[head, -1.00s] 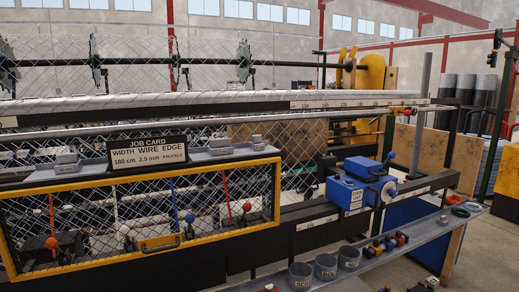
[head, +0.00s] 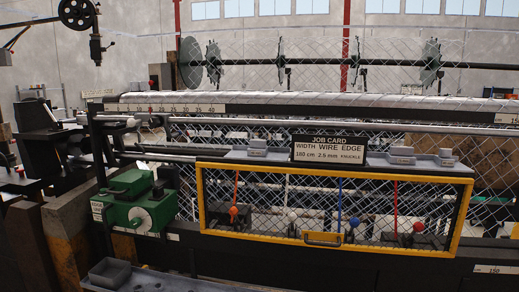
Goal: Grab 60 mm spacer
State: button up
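Small grey blocks sit on the ledge above the yellow-framed mesh guard: one at the left end (head: 258,147), a stepped one right of the job card (head: 402,155), and one further right (head: 445,157). They may be spacers, but no size marking is readable on them, so I cannot tell which, if any, is the 60 mm spacer. My gripper is not in view.
The yellow guard frame (head: 325,252) stands in front of several coloured levers. A job card (head: 329,149) stands on the ledge. A green unit with a handwheel (head: 137,205) is at the left. A grey tray (head: 110,272) is at the lower left.

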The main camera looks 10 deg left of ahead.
aim_at(257, 147)
jog(key=u, duration=2.6)
jog(key=i, duration=2.35)
jog(key=z, duration=2.2)
